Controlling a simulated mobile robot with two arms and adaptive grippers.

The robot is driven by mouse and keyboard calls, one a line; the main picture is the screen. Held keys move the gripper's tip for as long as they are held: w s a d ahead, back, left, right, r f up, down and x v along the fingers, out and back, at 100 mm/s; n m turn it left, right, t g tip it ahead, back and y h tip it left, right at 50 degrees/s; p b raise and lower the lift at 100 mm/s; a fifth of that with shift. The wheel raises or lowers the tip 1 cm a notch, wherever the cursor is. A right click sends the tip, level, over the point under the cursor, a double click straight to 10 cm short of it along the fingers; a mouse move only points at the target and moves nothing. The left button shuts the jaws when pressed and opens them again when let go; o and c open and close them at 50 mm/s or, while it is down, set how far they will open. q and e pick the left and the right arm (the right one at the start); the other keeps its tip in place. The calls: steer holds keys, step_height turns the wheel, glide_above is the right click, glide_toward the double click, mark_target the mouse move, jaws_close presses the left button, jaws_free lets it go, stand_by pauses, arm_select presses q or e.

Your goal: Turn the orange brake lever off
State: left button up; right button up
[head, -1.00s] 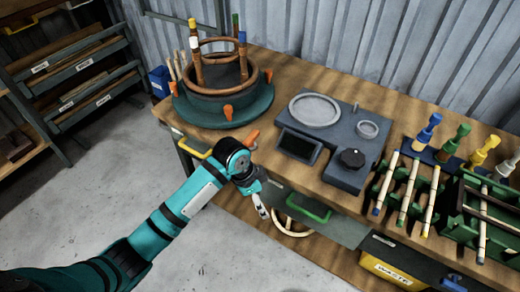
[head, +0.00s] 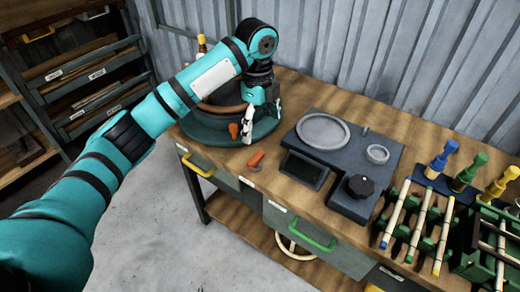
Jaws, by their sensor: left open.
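The orange brake lever (head: 255,160) sits at the bench's front edge, between the round bending jig and the grey device. It lies at a slant, its upper end towards the right. My left gripper (head: 262,122) is open and empty, pointing down above the front right part of the dark green jig base (head: 208,138). It is behind the lever in the picture and apart from it. My left arm and gripper hide much of the jig and its rattan rings. My right gripper is not in view.
An orange clamp (head: 233,130) stands on the jig just left of the gripper. A grey device with a round plate (head: 323,132) and a black knob (head: 360,186) is to the right. Bare bench lies between. Drawers with yellow (head: 199,168) and green (head: 312,240) handles are below.

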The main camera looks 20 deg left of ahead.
mark_target(255, 157)
arm_select(q)
step_height(255, 157, up, 4)
steer(key=w+a, duration=0.1)
steer(key=a, duration=0.1)
steer(key=shift+m, duration=0.3)
steer(key=f+p, duration=0.1)
steer(key=f, duration=1.6)
steer(key=shift+d+f, duration=0.1)
steer(key=shift+d, duration=0.1)
steer(key=c, duration=1.2)
